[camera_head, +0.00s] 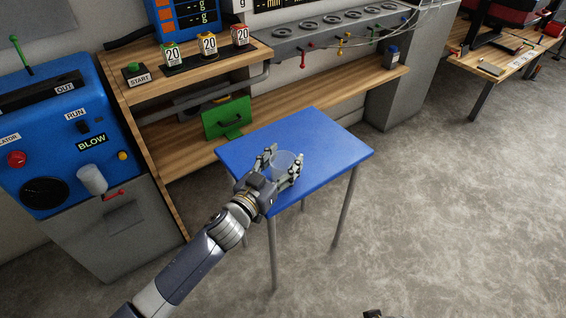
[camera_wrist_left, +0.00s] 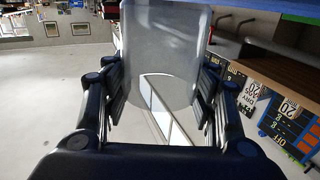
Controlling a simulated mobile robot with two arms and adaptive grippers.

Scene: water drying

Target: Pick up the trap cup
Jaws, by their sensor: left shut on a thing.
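The trap cup (camera_head: 284,163) is a clear, see-through cup between the fingers of my left gripper (camera_head: 281,165), over the blue table. In the left wrist view, the cup (camera_wrist_left: 165,55) sits between the two dark finger pads of the gripper (camera_wrist_left: 165,90), which is shut on it. I cannot tell whether the cup's base touches the table. At the bottom edge of the head view a small dark part shows; my right gripper cannot be made out.
The small blue table (camera_head: 325,140) is otherwise bare. A blue machine (camera_head: 70,130) with a white cup-shaped part (camera_head: 92,180) stands at left. Grey floor is free at right.

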